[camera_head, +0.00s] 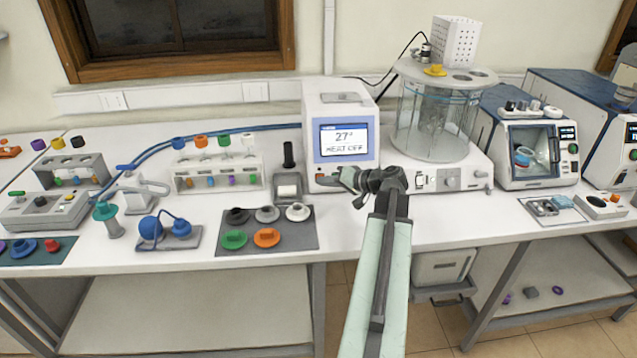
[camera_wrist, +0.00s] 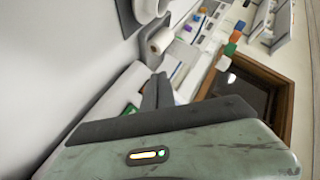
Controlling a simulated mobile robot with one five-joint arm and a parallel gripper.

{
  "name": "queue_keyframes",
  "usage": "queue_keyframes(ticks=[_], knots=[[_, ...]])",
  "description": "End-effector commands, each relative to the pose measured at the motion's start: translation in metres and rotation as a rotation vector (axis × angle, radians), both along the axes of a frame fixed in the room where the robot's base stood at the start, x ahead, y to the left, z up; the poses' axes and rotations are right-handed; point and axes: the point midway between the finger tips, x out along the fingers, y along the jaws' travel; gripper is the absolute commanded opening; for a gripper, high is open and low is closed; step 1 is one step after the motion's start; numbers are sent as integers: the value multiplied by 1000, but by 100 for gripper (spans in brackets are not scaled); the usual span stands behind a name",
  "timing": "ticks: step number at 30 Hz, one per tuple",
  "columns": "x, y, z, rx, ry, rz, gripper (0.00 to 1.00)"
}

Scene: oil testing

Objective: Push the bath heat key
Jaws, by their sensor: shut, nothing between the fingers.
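The bath's white control unit (camera_head: 357,109) stands on the bench with a lit screen (camera_head: 343,139) reading 27° and HEAT OFF. To its right is the glass bath (camera_head: 430,125) with a round lid. My gripper (camera_head: 345,180) is shut and empty, just in front of the unit's lower front, below the screen. It covers part of that panel, so I cannot make out the heat key or tell whether the fingers touch it. In the wrist view the dark closed fingers (camera_wrist: 157,92) show near the middle, with a pale surface on the left.
A small stand with a white roll (camera_head: 288,190) is left of the unit. A grey mat (camera_head: 266,230) with coloured knobs lies in front of it. The bath's base (camera_head: 455,178) with a knob is on the right. The bench's front edge runs beneath my arm.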

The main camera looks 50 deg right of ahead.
Motion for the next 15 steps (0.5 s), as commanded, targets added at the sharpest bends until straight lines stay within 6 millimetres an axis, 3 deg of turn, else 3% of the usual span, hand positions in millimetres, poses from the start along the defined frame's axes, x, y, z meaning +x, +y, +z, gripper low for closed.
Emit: queue_keyframes(ticks=[4,15], knots=[[11,-9,-6,0,0,0,0],[12,-9,-6,-1,0,1,0]])
